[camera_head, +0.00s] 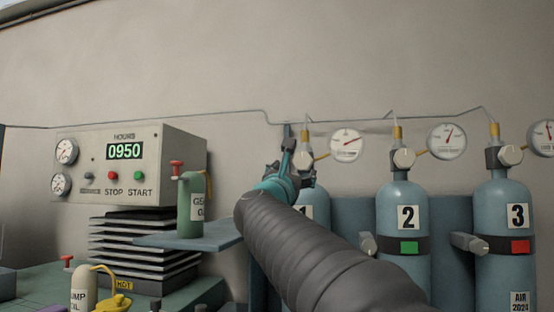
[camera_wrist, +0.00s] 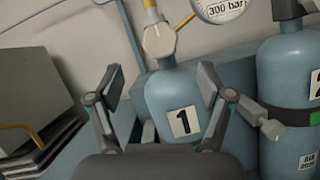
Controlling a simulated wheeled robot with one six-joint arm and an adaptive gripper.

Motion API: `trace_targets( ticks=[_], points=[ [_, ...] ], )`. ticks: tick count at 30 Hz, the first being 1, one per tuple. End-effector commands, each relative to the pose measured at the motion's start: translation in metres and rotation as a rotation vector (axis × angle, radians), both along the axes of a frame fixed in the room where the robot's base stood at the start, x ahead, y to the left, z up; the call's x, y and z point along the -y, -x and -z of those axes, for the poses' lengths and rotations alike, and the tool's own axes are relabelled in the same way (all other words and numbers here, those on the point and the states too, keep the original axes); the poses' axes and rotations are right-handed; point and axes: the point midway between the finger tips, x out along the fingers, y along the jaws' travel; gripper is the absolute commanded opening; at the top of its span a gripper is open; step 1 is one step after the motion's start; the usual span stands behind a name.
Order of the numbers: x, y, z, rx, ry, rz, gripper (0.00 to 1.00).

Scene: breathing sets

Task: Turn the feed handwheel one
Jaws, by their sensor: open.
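Cylinder 1 (camera_wrist: 165,105) is blue-grey with a white "1" label; in the head view my arm hides much of it (camera_head: 318,205). A pale faceted handwheel (camera_wrist: 158,42) sits on its valve under a yellow fitting; I take this as handwheel one. In the head view my gripper covers most of it. My gripper (camera_wrist: 160,88) is open and empty, its two fingers apart on either side of the cylinder's shoulder in the wrist view. The handwheel lies above and beyond the fingertips there, with no contact visible. My gripper (camera_head: 292,160) also shows left of cylinder 1's valve in the head view.
Cylinder 2 (camera_head: 403,265) and cylinder 3 (camera_head: 505,265) stand to the right, with similar pale handwheels and gauges. A thin pipe (camera_head: 370,120) runs along the wall. A control box (camera_head: 170,150) reading 0950 and a green can (camera_head: 190,215) on a shelf stand left.

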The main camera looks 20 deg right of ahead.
Motion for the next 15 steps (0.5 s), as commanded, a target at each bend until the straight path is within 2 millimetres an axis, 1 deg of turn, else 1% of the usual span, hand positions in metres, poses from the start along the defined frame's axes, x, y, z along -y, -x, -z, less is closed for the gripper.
trace_targets(
  ticks=[1, 9, 15],
  points=[
    [0.007, -0.008, -0.006, -0.003, 0.001, 0.003, 0.79],
    [0.038, -0.043, -0.025, -0.003, 0.002, 0.005, 0.79],
    [0.056, -0.063, -0.035, -0.003, 0.003, 0.006, 0.79]
  ],
)
